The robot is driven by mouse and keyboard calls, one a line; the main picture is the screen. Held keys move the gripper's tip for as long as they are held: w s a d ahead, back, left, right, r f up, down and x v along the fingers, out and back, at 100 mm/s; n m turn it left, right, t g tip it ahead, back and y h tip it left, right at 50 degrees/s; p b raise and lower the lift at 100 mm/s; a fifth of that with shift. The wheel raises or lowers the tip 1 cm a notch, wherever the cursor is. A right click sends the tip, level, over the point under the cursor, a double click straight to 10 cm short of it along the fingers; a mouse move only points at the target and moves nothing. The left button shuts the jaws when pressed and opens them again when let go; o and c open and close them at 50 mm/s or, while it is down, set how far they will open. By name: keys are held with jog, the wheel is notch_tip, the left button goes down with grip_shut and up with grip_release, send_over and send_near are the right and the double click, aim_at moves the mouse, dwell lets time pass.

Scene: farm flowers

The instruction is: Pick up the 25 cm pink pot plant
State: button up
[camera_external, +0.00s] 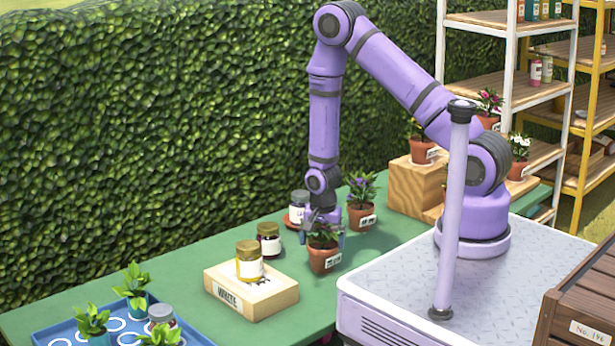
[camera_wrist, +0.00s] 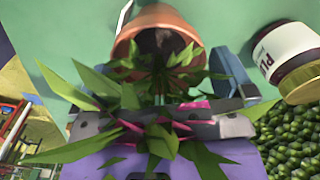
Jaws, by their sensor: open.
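A potted plant in a terracotta pot (camera_external: 324,260) with a small white label stands on the green table, directly under my gripper (camera_external: 323,238). The label's writing is too small to read. In the wrist view its pot (camera_wrist: 155,22) is at the top, and its green leaves and pink parts (camera_wrist: 200,102) spread across the gripper. My gripper (camera_wrist: 165,95) is open and pointing down, with its fingers around the plant's foliage. The leaves hide part of the fingers, so contact is unclear. Another plant with pink flowers (camera_external: 489,100) stands further back at the right.
A purple-flowered plant (camera_external: 362,195) stands just behind and right. A wooden block (camera_external: 250,290) bearing a yellow jar (camera_external: 249,262) is to the left, with a dark jar (camera_external: 268,240) and a white-labelled jar (camera_external: 298,208) behind. A blue tray (camera_external: 55,335) holds seedlings at front left.

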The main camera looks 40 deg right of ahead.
jog(key=shift+s+f, duration=0.1)
jog(key=shift+f, duration=1.8)
jog(key=c, duration=0.9)
jog(key=shift+r, duration=0.1)
